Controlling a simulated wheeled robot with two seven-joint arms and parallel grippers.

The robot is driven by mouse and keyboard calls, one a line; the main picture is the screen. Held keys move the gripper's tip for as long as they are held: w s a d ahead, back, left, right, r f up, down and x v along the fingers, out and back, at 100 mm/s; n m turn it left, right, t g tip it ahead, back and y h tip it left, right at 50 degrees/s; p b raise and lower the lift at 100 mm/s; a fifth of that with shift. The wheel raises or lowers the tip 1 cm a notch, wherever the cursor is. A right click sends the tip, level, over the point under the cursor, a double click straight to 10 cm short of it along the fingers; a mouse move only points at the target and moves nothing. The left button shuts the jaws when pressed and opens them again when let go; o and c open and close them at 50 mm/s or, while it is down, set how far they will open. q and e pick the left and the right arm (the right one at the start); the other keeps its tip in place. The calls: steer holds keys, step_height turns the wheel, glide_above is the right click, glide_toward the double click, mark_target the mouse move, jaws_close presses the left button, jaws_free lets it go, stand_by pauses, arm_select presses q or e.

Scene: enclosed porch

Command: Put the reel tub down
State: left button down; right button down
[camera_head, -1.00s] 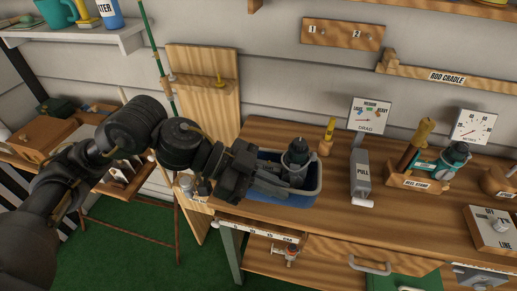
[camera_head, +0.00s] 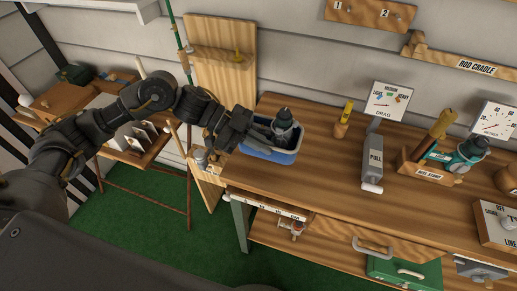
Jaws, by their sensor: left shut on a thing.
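The reel tub (camera_head: 271,155) is a blue, open tub with a pale rim, at the left end of the wooden workbench (camera_head: 305,185). A dark reel-like thing (camera_head: 284,121) stands up inside it. My left gripper (camera_head: 257,135) reaches in from the left and is shut on the tub's left side; its fingertips are partly hidden by the gripper body and the tub. The tub looks level and is at or just above the bench top; I cannot tell whether its base touches. My right gripper is not in view.
Right of the tub are a small yellow-topped tool (camera_head: 343,120), a grey PULL device (camera_head: 372,160), a DRAG dial card (camera_head: 387,100) and the reel stand (camera_head: 430,168). Bare bench top lies between tub and PULL device. A pegged wooden board (camera_head: 224,80) stands behind the arm.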

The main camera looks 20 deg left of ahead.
mark_target(258, 153)
arm_select(q)
steer(key=shift+w+a+f, duration=0.3)
steer(key=shift+w+f, duration=0.05)
steer(key=shift+f, duration=0.2)
steer(key=shift+w+a+f, duration=0.3)
steer(key=shift+w+f, duration=0.05)
steer(key=shift+f, duration=0.2)
step_height(258, 153, down, 2)
steer(key=shift+f+p, duration=0.1)
steer(key=shift+p, duration=0.6)
steer(key=shift+f, duration=0.45)
steer(key=shift+f, duration=0.1)
steer(key=c, duration=2)
jaws_free()
steer(key=shift+f, duration=0.1)
steer(key=o, duration=0.4)
